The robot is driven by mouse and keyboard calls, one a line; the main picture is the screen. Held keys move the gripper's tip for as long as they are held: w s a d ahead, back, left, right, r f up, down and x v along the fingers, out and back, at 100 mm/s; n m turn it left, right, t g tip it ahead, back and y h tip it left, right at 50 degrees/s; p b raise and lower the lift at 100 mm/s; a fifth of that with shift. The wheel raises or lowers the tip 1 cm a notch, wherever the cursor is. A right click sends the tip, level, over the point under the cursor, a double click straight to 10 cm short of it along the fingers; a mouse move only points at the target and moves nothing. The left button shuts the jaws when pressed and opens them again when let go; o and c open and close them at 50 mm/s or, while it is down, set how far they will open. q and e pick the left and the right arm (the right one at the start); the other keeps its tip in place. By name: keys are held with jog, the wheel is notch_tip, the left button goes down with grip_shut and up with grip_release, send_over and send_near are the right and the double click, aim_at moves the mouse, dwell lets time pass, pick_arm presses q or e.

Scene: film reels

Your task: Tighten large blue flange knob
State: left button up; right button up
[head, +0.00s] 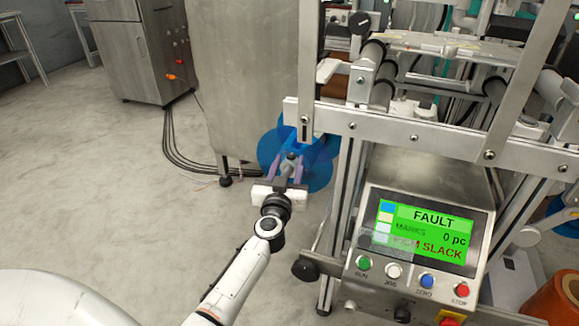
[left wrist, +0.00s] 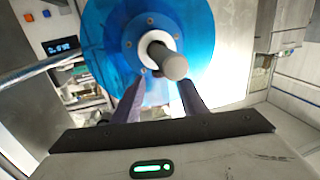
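The large blue flange (head: 318,168) is a round disc on the side of the machine, partly hidden behind the frame and my left gripper. In the left wrist view the blue flange (left wrist: 108,40) fills the top middle, with a bolted blue hub and a grey round shaft end (left wrist: 174,67) sticking out of its centre. My left gripper (head: 288,167) is in front of the flange. Its two dark fingers, seen in the left wrist view (left wrist: 162,88), are apart and point at the hub, just below the shaft end. I cannot tell whether they touch it. My right gripper is not in view.
A control panel (head: 420,235) showing FAULT, with several buttons, stands right of my left arm. A metal frame bar (head: 400,135) crosses above. A steel cabinet (head: 238,75) stands behind the flange, with black cables (head: 180,150) on the floor. The floor at left is clear.

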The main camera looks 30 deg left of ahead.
pick_arm(q)
jog(key=shift+x, duration=0.95)
grip_shut()
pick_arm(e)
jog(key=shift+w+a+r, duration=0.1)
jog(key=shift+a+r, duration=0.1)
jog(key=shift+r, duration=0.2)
pick_arm(q)
jog(key=shift+r+h, duration=0.15)
jog(key=shift+h, duration=0.15)
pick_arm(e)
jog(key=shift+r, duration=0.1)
